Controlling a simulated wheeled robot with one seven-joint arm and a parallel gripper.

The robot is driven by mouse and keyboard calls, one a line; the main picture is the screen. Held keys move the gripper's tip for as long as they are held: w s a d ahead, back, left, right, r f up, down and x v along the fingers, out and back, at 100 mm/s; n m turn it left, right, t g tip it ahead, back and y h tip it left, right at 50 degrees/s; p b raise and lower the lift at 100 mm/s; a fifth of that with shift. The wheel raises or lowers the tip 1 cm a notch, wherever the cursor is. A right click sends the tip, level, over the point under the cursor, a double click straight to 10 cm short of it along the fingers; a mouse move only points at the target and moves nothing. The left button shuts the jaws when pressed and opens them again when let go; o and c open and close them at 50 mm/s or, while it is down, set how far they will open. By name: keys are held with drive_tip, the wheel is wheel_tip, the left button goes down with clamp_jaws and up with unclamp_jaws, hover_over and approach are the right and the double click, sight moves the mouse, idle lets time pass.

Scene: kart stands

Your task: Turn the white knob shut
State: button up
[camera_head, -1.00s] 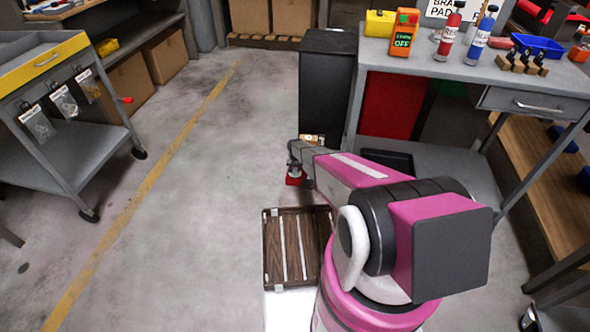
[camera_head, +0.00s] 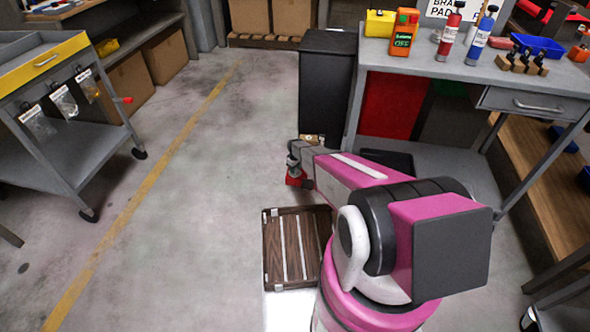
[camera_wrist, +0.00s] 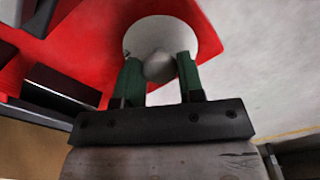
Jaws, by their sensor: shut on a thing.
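The white knob (camera_wrist: 160,33) is a round white disc with a raised grip in its middle, at the top centre of the wrist view. It sits in front of a red surface (camera_wrist: 90,55). My gripper (camera_wrist: 159,68) has its two green fingers on either side of the knob's raised grip and is shut on it. In the head view my arm reaches forward and low, and a red part (camera_head: 294,181) shows beneath its end. The knob itself is hidden there.
A grey workbench (camera_head: 400,57) with bottles and a blue bin stands to the right. A dark bin (camera_head: 327,85) stands ahead of my arm. A slatted wooden tray (camera_head: 272,250) lies below it. A grey cart (camera_head: 60,165) is at left, with open floor between.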

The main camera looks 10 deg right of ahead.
drive_tip(key=shift+n, duration=0.8)
drive_tip(key=o, duration=0.9)
drive_tip(key=shift+r, duration=0.1)
wheel_tip(320, 180, up, 11)
drive_tip(key=shift+f, duration=0.15)
